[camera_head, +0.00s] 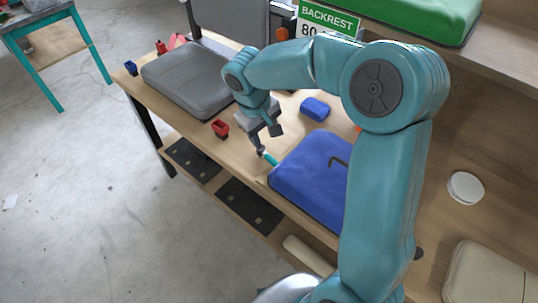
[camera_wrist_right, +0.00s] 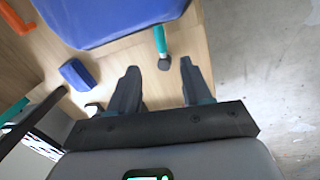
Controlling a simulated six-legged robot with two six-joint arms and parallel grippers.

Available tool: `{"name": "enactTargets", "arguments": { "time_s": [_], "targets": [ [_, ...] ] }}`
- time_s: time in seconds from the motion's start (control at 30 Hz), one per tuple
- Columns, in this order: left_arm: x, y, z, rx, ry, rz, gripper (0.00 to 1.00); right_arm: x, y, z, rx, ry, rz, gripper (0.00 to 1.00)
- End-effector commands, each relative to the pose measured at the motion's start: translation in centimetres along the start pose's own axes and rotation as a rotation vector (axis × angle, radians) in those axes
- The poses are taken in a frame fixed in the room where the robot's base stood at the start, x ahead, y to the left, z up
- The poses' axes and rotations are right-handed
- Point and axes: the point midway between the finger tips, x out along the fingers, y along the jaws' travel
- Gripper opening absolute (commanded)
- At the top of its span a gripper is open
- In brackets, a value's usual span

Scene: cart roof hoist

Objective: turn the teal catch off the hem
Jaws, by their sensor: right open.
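The teal catch (camera_head: 268,159) is a short bar at the left corner of the blue cushion (camera_head: 305,170) on the wooden bench. In the right wrist view the catch (camera_wrist_right: 160,40) sticks out from the blue cushion's edge (camera_wrist_right: 120,37) and ends in a dark round knob (camera_wrist_right: 164,64). My right gripper (camera_head: 267,141) hangs just above the catch, pointing down. In the wrist view its two fingers (camera_wrist_right: 158,67) are spread, with the knob between their tips in the picture; I see no contact. My left gripper is not in view.
A grey cushion (camera_head: 190,75), a red clip (camera_head: 220,128) and a small blue block (camera_head: 315,108) lie on the bench. A green cushion (camera_head: 420,12) is on the shelf above. A white disc (camera_head: 465,188) is at right. Open floor (camera_head: 85,190) is at left.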

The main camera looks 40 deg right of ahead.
Motion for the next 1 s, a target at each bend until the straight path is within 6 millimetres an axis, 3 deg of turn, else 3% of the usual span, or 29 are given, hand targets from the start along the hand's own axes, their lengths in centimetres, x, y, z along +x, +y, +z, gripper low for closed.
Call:
{"name": "enactTargets", "arguments": {
  "time_s": [0.2, 0.4, 0.6, 0.9, 1.0],
  "targets": [
    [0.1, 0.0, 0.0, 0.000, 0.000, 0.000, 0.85, 5.6, -0.1, 0.1, -0.002, -0.007, -0.001, 0.48],
    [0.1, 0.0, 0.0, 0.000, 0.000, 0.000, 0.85, 9.3, -0.1, -0.1, -0.004, -0.004, -0.002, 0.48],
    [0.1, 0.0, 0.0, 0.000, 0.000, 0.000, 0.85, 11.1, -0.2, -0.4, -0.005, 0.000, -0.002, 0.48],
    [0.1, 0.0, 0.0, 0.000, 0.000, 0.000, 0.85, 11.3, -0.2, -0.5, -0.005, 0.000, -0.002, 0.48],
    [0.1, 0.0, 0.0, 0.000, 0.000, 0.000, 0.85, 11.3, -0.2, -0.5, -0.005, 0.000, -0.002, 0.16]
  ]
}}
